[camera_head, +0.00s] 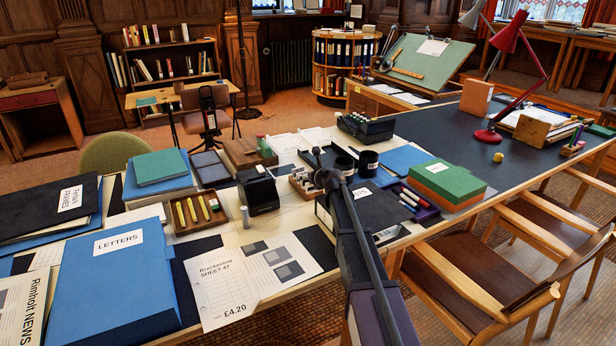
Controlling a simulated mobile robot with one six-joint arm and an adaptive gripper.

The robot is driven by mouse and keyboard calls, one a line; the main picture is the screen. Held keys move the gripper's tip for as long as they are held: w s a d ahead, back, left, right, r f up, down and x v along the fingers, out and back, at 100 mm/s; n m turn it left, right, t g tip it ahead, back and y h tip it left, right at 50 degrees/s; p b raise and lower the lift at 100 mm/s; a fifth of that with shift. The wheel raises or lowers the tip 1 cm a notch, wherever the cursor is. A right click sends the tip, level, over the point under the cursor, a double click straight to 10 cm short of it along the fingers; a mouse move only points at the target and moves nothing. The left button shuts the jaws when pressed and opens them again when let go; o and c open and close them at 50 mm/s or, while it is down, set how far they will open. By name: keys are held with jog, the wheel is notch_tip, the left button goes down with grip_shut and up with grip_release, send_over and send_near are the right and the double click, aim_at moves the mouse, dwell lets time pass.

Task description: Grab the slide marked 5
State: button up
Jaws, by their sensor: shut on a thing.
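My arm reaches in from the bottom right of centre, over the near edge of the long table (285,228). My gripper (319,157) is at its far end, small and dark, above the middle of the table. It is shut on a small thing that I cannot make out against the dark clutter. A small wooden rack (299,190) with pale upright pieces stands just left of my gripper; my arm partly covers this area. No slide with a readable 5 shows in this view.
A black box (258,190) and a wooden tray (197,212) with yellow pieces lie to the left. A green-topped orange box (447,180) is at right. Wooden chairs (480,272) stand along the near side.

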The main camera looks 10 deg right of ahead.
notch_tip(320, 180, up, 9)
jog(key=p, duration=0.8)
jog(key=shift+p, duration=0.3)
jog(key=shift+r, duration=0.15)
